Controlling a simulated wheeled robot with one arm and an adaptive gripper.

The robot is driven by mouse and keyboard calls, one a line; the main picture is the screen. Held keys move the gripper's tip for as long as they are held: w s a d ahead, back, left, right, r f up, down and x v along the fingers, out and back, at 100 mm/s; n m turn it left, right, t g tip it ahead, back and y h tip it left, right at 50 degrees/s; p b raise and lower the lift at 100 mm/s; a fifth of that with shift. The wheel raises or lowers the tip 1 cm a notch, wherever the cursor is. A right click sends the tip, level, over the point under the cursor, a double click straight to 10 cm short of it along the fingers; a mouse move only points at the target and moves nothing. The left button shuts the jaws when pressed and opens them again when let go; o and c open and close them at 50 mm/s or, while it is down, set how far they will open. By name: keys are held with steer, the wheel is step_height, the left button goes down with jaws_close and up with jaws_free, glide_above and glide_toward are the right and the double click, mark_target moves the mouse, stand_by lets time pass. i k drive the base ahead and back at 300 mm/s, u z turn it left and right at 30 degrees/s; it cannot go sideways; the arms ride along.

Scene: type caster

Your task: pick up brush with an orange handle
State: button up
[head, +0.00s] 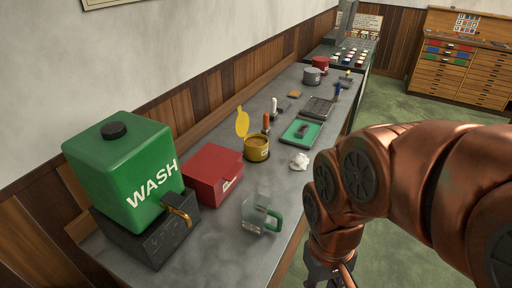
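The orange handle (266,120) of a brush stands upright on the grey counter in the head view, behind the yellow tin. Its lower end is dark and small, so I cannot make out the bristles. My gripper (332,277) is at the bottom edge of the picture, off the front side of the counter, well nearer than the brush and apart from it. Its fingertips are cut off by the frame, so I cannot tell if it is open or shut.
On the counter (222,242) stand a green WASH tank (118,165), a red box (205,172), a yellow tin (256,149) with raised lid, a clear jug (258,215), a green tray (291,136), a crumpled white cloth (299,162) and a white-handled tool (274,104). Bare counter surrounds the jug.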

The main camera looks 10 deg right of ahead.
mark_target(266, 130)
steer(key=z, duration=0.05)
steer(key=k, duration=0.5)
steer(key=z, duration=1.15)
steer(key=i, duration=4.45)
steer(key=u, duration=3.45)
